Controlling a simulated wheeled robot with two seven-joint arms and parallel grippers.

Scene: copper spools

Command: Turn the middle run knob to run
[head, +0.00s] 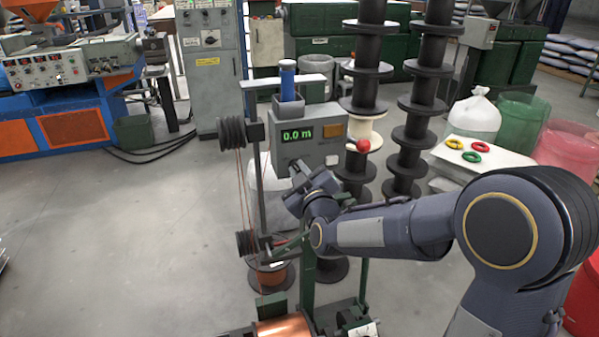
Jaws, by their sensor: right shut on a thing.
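A grey control box (285,148) with a green display reading 0.0 m stands on the winding frame in the middle of the head view. My right gripper (298,174) reaches in from the right and is shut at the lower left of the box's front. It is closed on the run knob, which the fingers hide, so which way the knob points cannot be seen. My left gripper is not in view.
A red-balled lever (363,146) sticks out at the box's right side, close above my right arm. Tall stacks of black spools (421,105) stand behind. A copper spool (283,328) sits low in front. The floor at left is clear.

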